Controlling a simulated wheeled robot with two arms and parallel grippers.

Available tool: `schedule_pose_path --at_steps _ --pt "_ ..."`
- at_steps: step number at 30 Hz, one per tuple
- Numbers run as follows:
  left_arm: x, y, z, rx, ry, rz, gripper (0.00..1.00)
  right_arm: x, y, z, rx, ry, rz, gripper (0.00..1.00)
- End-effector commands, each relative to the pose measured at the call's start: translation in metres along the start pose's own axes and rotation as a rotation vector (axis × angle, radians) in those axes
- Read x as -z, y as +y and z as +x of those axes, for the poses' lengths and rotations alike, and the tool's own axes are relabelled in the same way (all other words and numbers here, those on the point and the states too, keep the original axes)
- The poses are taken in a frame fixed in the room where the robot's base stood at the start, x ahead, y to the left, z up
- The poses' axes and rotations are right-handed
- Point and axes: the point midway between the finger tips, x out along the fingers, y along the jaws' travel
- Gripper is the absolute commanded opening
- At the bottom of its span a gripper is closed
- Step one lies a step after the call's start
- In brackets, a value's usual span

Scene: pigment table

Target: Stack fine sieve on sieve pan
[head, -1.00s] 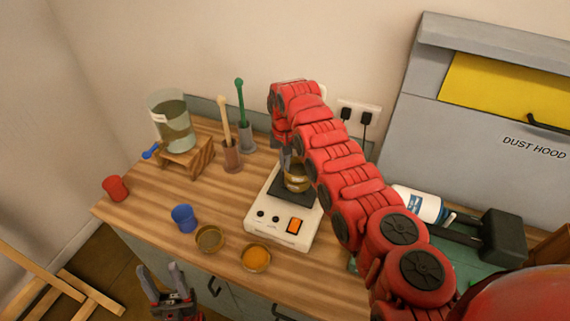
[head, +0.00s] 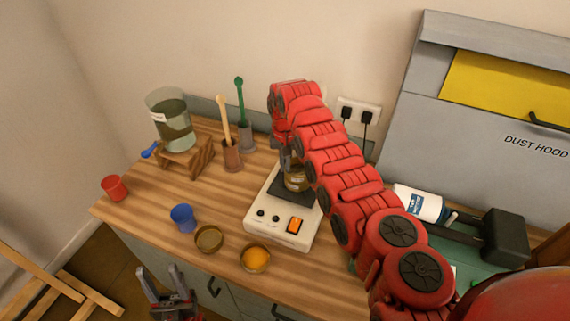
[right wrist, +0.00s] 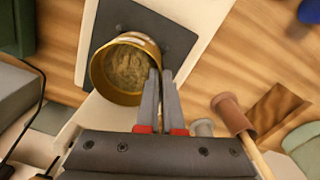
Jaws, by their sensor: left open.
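A round brass sieve (head: 296,181) with a fine mesh floor sits over the black plate of the white shaker (head: 262,228). In the right wrist view the brass sieve (right wrist: 108,75) is seen from above, tilted. My right gripper (right wrist: 161,72) has its fingers close together across the sieve's near rim, one inside and one outside. I cannot tell whether a separate pan is under it. My left gripper (head: 159,270) is open and empty, low in front of the table's front edge.
A mesh-bottomed brass dish (head: 209,239) and a dish of orange powder (head: 255,258) stand at the table's front. A blue cup (head: 183,218), a red cup (head: 114,188), brush holders (head: 231,155) and a glass jar (head: 170,118) stand left. My right arm covers the area right of the shaker.

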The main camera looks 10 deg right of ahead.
Motion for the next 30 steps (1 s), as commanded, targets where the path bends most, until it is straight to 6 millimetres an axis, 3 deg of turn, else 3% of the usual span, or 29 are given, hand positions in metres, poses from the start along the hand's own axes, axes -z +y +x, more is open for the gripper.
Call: schedule_pose_path --at_steps 8,11,22,30 --pt "-0.001 0.0 -0.004 0.0 0.0 0.0 0.5 0.0 0.0 0.006 0.0 0.001 0.0 0.0" --pt "-0.001 0.0 -0.003 0.0 0.0 0.0 0.5 0.0 0.0 0.006 0.0 0.0 0.0 0.16" --pt "-0.001 0.0 -0.003 0.0 0.0 0.0 0.5 0.0 0.0 0.004 0.0 0.0 0.0 0.16" --pt "0.0 0.0 0.0 0.0 0.0 0.0 0.5 0.001 -0.001 -0.018 0.002 0.005 0.0 0.16"
